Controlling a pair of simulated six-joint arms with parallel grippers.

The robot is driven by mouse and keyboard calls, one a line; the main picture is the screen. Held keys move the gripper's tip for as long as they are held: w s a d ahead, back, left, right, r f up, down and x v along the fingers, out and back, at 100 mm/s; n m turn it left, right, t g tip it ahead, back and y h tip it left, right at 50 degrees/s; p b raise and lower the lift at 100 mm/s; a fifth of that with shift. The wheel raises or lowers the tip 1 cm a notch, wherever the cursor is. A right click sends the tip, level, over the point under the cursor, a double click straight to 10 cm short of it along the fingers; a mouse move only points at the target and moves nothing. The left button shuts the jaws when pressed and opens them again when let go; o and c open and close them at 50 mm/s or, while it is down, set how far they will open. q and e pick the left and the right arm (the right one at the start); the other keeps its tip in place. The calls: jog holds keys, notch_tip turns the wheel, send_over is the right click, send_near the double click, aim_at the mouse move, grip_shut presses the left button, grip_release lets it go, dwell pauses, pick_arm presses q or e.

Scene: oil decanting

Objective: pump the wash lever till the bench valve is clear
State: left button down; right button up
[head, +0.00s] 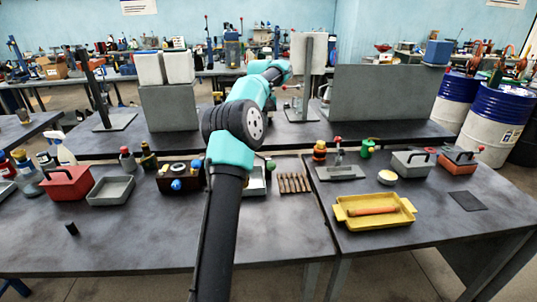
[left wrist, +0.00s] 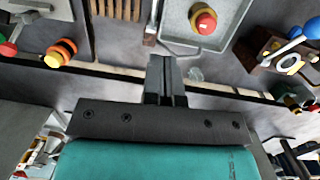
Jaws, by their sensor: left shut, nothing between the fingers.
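My left arm reaches over the front bench towards the back bench; its gripper is hidden in the head view. In the left wrist view the gripper (left wrist: 161,65) is shut and empty, apart from everything around it. A brown box with blue knobs (head: 178,180), possibly the bench valve, stands left of my arm; it also shows in the left wrist view (left wrist: 262,48). A red-knobbed lever on a grey base (head: 340,172) stands right of my arm. Another red-tipped lever (head: 285,87) is at the back post. I cannot tell which is the wash lever. My right gripper is not in view.
A grey tray (left wrist: 233,20) with a red-and-yellow knob (left wrist: 203,18) lies near my gripper. Brown slats (head: 295,184), an orange-yellow item (head: 320,150) and a yellow tray (head: 345,221) are to the right. A red bin (head: 68,188) is at left. The front left tabletop is mostly clear.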

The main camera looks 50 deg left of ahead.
aim_at(270, 164)
pick_arm(q)
jog(key=s+d+f, duration=0.1)
jog(key=d+f, duration=0.3)
jog(key=f, duration=0.7)
jog(key=shift+s+d+f, duration=0.15)
jog(key=shift+s+f, duration=0.15)
jog(key=shift+s, duration=0.1)
